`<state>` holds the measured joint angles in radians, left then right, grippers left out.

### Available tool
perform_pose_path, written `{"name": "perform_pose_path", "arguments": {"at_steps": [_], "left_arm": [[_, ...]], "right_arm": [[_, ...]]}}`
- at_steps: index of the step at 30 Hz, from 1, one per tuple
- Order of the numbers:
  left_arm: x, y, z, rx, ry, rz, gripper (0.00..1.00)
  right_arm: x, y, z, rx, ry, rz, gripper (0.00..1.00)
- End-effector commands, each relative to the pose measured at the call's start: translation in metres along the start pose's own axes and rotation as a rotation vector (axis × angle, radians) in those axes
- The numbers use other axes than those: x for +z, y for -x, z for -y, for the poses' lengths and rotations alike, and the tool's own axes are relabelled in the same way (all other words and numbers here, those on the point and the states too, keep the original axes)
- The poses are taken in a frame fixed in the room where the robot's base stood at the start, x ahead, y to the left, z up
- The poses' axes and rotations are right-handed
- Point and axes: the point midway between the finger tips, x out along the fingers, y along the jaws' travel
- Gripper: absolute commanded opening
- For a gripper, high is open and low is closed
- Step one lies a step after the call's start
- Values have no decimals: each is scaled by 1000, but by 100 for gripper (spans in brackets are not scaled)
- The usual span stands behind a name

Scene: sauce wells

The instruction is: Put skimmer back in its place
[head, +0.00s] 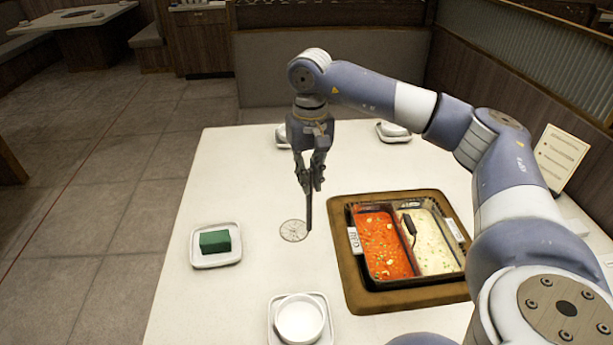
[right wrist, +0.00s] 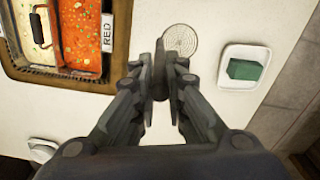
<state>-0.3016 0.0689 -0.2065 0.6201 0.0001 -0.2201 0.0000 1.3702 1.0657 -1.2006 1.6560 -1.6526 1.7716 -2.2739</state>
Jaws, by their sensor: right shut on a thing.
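My right gripper (head: 310,180) is shut on the dark upright handle of the skimmer (head: 293,231), over the white table left of the pot. The skimmer's round wire-mesh head lies flat, close to the tabletop; I cannot tell if it touches. In the right wrist view the mesh head (right wrist: 180,40) shows just beyond the fingertips (right wrist: 162,80). The two-part pot holds red broth (head: 384,246) on the left and pale broth (head: 437,245) on the right. My left gripper is not in view.
A dark-handled utensil (head: 408,223) stands in the pale broth. A brown frame (head: 347,270) surrounds the pot. A white dish with a green block (head: 215,241) sits left, a white bowl (head: 299,319) in front. White dishes (head: 393,132) stand at the back.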

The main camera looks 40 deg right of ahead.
Motion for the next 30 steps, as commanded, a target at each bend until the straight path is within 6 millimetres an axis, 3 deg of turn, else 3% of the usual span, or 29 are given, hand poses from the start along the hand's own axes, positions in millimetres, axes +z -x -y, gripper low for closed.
{"name": "perform_pose_path", "arguments": {"at_steps": [13,30], "left_arm": [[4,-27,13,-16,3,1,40],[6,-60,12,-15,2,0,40]], "right_arm": [[0,-38,0,-1,1,-1,0],[0,-84,1,-2,1,-1,0]]}}
